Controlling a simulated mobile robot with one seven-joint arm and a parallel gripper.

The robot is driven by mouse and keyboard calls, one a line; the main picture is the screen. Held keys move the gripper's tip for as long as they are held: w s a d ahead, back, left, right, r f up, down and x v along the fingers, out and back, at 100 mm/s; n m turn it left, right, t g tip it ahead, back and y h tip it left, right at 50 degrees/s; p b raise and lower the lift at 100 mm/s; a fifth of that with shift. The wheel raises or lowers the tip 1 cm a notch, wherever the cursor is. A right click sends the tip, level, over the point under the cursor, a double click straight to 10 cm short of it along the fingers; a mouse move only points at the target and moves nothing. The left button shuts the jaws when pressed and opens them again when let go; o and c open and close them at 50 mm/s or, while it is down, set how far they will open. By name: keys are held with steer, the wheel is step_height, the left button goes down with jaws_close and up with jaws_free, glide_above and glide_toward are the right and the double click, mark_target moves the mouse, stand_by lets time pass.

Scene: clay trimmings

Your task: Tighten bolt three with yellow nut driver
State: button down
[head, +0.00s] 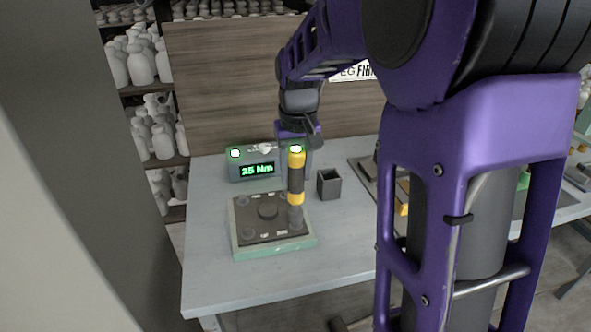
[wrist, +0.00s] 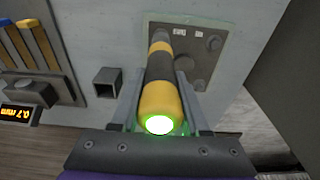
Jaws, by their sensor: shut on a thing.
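The yellow nut driver (head: 296,160) has a yellow and black handle and stands about upright. My gripper (head: 296,138) is shut on its upper end; in the wrist view it lies between my two fingers (wrist: 160,98). Its end cap glows green (wrist: 159,125). The driver's grey lower end meets the right side of the bolt plate (head: 244,233), a dark plate on a pale green base. The plate also shows in the wrist view (wrist: 222,30). The bolt under the driver is hidden, and the plate's labels are too small to read.
A grey torque box (head: 238,171) behind the plate reads "25 Nm" in green, with a lit green lamp. An empty dark square cup (head: 328,184) stands right of the driver. The table's front left is clear.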

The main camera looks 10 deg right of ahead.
steer(key=shift+f+b, duration=0.5)
steer(key=shift+f, duration=0.3)
steer(key=shift+s+f, duration=0.15)
steer(key=shift+f, duration=0.35)
stand_by(3.6)
